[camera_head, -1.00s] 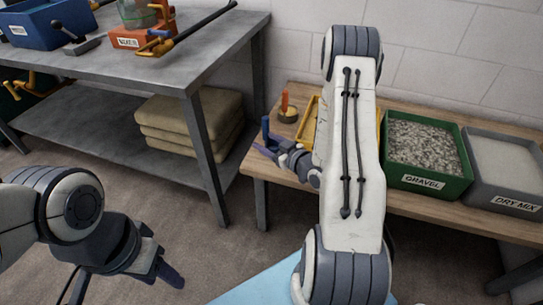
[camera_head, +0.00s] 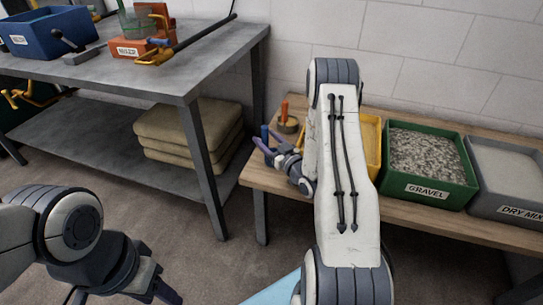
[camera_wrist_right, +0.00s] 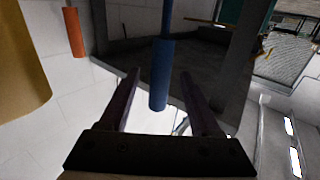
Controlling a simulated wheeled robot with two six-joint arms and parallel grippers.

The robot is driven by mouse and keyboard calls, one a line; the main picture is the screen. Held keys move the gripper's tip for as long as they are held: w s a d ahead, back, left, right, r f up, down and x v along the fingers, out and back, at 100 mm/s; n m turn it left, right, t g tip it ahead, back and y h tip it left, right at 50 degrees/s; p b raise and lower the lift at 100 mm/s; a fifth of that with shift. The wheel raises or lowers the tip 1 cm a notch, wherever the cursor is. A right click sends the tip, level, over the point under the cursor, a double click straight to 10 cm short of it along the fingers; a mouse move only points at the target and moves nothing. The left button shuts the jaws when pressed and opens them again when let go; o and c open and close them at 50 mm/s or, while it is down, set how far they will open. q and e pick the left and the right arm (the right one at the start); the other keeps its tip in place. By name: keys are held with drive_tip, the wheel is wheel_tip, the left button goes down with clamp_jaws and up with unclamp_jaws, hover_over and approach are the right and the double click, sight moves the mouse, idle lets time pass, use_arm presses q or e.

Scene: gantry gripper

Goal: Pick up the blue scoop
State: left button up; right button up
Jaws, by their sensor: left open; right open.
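The blue scoop shows as an upright blue handle (camera_head: 264,132) at the left end of the wooden bench; its lower part is hidden. In the right wrist view the blue handle (camera_wrist_right: 159,80) stands between my two fingers, with a gap to each side. My right gripper (camera_head: 267,145) is open around or very near the handle; its fingers also show in the right wrist view (camera_wrist_right: 160,98). My left gripper (camera_head: 165,291) is open and empty at the lower left, over the floor.
An orange handle (camera_head: 284,111) stands just beside the blue one. A yellow bin (camera_head: 371,150), partly hidden by my right arm, a green gravel bin (camera_head: 432,193) and a grey dry mix bin (camera_head: 505,196) line the wooden bench (camera_head: 420,224). A metal table (camera_head: 200,68) stands at left.

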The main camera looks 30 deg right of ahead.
drive_tip(key=shift+w, duration=0.7)
clamp_jaws()
